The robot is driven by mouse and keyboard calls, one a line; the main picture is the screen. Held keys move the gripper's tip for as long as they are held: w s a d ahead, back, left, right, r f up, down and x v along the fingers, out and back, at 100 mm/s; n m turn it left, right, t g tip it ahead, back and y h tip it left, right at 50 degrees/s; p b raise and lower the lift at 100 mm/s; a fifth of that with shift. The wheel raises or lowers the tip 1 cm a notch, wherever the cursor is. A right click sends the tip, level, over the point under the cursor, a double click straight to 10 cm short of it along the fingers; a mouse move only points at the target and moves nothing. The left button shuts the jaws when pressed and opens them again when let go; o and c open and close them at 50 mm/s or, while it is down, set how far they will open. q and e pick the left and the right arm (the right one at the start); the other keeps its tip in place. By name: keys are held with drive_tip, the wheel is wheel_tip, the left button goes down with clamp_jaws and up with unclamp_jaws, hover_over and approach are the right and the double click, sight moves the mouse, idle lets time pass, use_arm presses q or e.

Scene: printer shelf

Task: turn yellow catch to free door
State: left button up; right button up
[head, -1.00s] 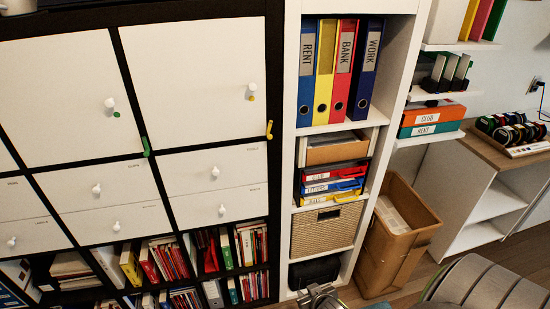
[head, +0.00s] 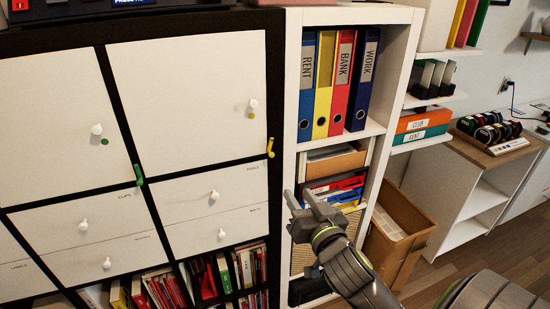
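The yellow catch (head: 270,148) is a small hook on the dark frame, at the lower right edge of a white door (head: 188,100). The door is closed and has a white knob (head: 253,103) with a yellow dot below it. My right gripper (head: 300,196) is in front of the white shelf unit, below and to the right of the yellow catch and apart from it. Its two fingers point up and left, spread with a gap between them, and nothing is held. My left gripper is not in view.
A green catch (head: 138,174) sits beside the left door (head: 65,128). White drawers (head: 215,195) with knobs lie below the doors. Binders (head: 338,80) fill the shelf at right, with coloured trays below. A cardboard bin (head: 400,225) stands on the floor at right.

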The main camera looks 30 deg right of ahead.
sight(273, 156)
drive_tip(key=p+x, duration=0.4)
drive_tip(key=x, duration=1.2)
drive_tip(key=shift+w+d+f, duration=0.1)
drive_tip(key=shift+w+d, duration=0.1)
drive_tip(key=shift+w, duration=0.1)
clamp_jaws()
